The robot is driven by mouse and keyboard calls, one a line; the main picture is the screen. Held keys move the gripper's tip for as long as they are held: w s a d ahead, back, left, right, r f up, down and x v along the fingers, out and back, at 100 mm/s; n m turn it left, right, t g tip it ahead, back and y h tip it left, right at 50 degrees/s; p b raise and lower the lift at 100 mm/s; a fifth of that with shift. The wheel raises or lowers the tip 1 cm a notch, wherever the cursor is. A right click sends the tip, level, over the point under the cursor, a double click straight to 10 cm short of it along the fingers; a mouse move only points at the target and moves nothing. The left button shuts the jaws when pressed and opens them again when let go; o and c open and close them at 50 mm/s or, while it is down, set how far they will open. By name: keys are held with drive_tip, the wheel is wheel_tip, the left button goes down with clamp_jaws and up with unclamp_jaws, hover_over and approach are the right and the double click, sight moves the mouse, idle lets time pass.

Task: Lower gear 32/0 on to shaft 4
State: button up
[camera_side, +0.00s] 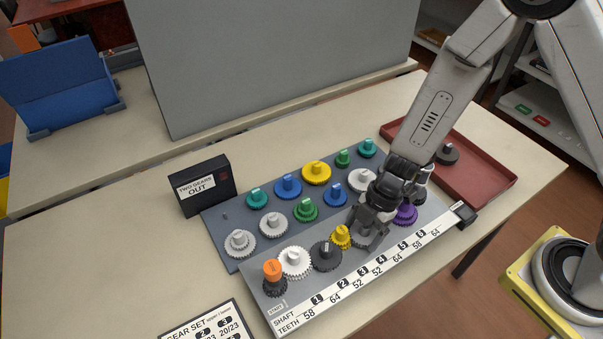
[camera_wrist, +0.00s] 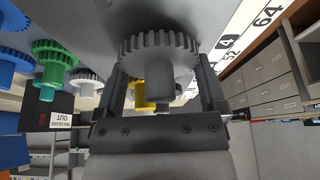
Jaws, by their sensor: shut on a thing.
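My gripper (camera_side: 368,220) points down over the front row of the gear board and is shut on a grey gear (camera_side: 372,240). In the wrist view the same toothed gear (camera_wrist: 158,45) has its hub between the two fingers (camera_wrist: 160,95). The gear is close to the board (camera_side: 231,262), between the yellow gear (camera_side: 340,236) and the purple gear (camera_side: 405,214), near the strip's label 4 (camera_side: 381,259). Shaft 4 itself is hidden by the gear and gripper. I cannot tell whether the gear is around the shaft or just above it.
A dark gear (camera_side: 326,255), a white gear (camera_side: 294,262) and an orange-topped gear (camera_side: 272,270) stand to the left. Blue, green, teal and yellow gears fill the rows behind. A red tray (camera_side: 482,180) with a dark gear (camera_side: 447,154) lies right; a black box (camera_side: 204,187) stands left.

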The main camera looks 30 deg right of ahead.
drive_tip(key=o, duration=0.9)
drive_tip(key=shift+r, duration=0.15)
drive_tip(key=shift+v, duration=3.75)
